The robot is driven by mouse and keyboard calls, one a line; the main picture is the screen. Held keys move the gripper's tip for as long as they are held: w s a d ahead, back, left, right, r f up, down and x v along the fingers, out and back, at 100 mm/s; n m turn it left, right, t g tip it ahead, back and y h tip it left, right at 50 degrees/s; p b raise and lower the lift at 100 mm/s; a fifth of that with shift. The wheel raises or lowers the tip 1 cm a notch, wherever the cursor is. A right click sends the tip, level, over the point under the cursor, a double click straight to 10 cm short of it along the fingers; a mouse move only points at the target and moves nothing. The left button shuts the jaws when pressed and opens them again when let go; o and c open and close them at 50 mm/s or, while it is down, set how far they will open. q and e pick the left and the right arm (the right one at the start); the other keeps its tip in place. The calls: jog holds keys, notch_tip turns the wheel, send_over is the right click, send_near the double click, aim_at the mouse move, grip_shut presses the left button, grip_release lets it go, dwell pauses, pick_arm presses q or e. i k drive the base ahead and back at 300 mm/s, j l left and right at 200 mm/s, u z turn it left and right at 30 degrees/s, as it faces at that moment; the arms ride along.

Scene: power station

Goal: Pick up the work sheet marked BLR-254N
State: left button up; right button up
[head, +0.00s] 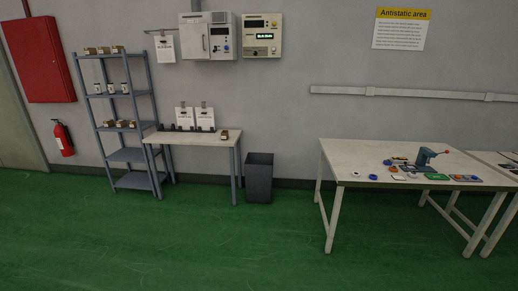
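Two white sheets on clipboards stand upright side by side at the back of a small table (195,142): a left sheet (184,119) and a right sheet (205,118). Another white sheet (164,49) hangs on the wall from a small rail above them. The print on all three is too small to read, so I cannot tell which is marked BLR-254N. Neither of my grippers is in view.
A grey shelf rack (128,154) with small boxes and jars stands left of the small table. A dark bin (259,178) stands at its right. A workbench (350,163) with tools is at right. The green floor (180,245) in front is clear.

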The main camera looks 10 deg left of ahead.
aim_at(165, 53)
jog(key=i+u, duration=0.1)
jog(key=i, duration=0.7)
jog(key=i+l+u, duration=0.1)
jog(key=i+u, duration=0.2)
jog(key=i, duration=0.5)
jog(key=i+l+u, duration=0.1)
jog(key=i+u, duration=0.2)
jog(key=i, duration=0.55)
jog(key=i+l+u, duration=0.1)
jog(key=i+u, duration=0.2)
jog(key=i, duration=0.95)
